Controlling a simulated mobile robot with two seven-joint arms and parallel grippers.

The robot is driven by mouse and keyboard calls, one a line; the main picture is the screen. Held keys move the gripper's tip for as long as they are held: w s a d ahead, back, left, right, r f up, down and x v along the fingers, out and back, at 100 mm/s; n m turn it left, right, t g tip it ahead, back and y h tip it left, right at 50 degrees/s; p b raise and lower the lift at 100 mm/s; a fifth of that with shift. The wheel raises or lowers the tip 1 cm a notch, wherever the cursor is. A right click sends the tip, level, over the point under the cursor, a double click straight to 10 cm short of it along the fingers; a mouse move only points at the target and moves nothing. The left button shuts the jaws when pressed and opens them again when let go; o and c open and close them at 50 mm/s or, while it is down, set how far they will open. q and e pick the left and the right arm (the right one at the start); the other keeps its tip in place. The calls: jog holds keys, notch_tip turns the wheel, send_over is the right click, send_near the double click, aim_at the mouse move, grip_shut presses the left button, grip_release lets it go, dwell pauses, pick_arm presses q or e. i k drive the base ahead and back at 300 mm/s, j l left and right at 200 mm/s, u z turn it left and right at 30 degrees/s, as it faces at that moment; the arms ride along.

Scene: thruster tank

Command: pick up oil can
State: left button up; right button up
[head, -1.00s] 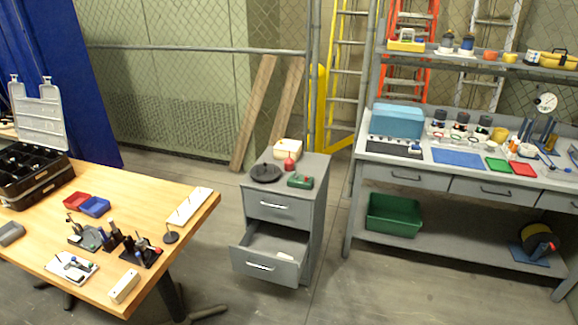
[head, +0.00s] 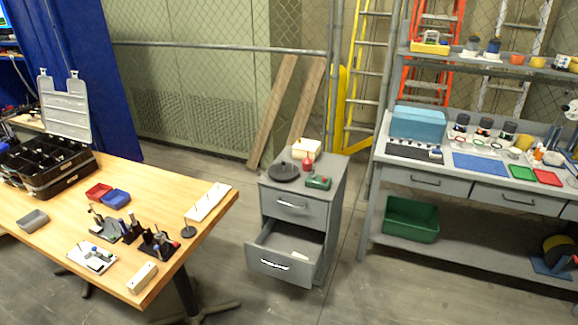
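A small red can (head: 307,164), which looks like the oil can, stands upright on top of the grey drawer cabinet (head: 292,210). A dark round dish (head: 284,172) is to its left, a cream box (head: 306,148) is behind it, and a green object with a red part (head: 318,181) is in front and to the right. The can's spout is too small to make out. Neither of my grippers shows in the head view.
The cabinet's lower drawer (head: 282,264) is pulled open. A wooden table (head: 160,185) with fixtures and bins stands left. A grey workbench (head: 372,200) with a green bin (head: 411,220) below stands right. Bare floor lies between table and cabinet.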

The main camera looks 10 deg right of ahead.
aim_at(307, 164)
jog(key=i+l+u, duration=0.1)
jog(key=u, duration=0.25)
jog(key=i+l+u, duration=0.1)
jog(key=u, duration=0.25)
jog(key=i+l+u, duration=0.1)
jog(key=l+u, duration=0.3)
jog(key=i+l+u, duration=0.2)
jog(key=l, duration=0.25)
jog(key=l+u, duration=0.2)
jog(key=l, duration=0.25)
jog(key=i+l+u, duration=0.1)
jog(key=l+u, duration=0.15)
jog(key=l, duration=1.95)
